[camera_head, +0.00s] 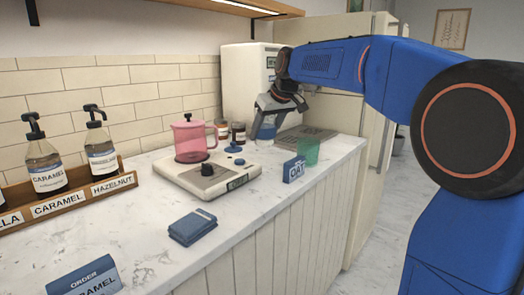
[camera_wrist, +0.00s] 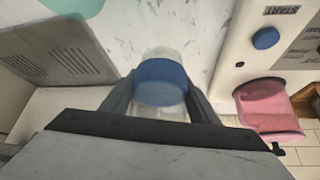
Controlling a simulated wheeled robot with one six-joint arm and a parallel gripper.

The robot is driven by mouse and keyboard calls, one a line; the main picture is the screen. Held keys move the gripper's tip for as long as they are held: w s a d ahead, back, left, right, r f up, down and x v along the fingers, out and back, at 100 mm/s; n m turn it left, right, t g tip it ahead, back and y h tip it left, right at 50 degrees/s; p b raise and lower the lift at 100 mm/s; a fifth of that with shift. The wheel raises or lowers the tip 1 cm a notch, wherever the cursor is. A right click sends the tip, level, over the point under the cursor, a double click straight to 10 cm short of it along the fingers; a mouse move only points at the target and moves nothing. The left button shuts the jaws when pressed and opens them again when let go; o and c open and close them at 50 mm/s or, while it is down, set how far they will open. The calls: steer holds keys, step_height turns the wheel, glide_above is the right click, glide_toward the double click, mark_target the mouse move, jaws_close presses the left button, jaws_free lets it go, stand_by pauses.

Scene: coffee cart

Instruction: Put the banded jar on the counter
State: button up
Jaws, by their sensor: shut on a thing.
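The banded jar, clear with a wide blue band (camera_wrist: 162,84), sits between the two fingers of my gripper (camera_wrist: 160,103) in the wrist view. In the head view my gripper (camera_head: 268,112) points down at the back of the counter (camera_head: 150,222), shut on the jar, which shows only as a small bluish part (camera_head: 266,131). I cannot tell whether the jar's base touches the counter.
A pink jug (camera_head: 190,142) stands on a white appliance (camera_head: 215,184) with a blue button. Two small jars (camera_head: 222,131) are behind. A metal grille tray (camera_head: 304,139), green cup (camera_head: 309,150) and blue OAT sign (camera_head: 294,170) stand right. Syrup bottles (camera_head: 45,165) are left.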

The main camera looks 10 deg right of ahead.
mark_target(265, 146)
steer(key=shift+d+f, duration=0.1)
steer(key=shift+f, duration=2.6)
steer(key=shift+f, duration=0.1)
steer(key=o, duration=1.5)
steer(key=v, duration=1.2)
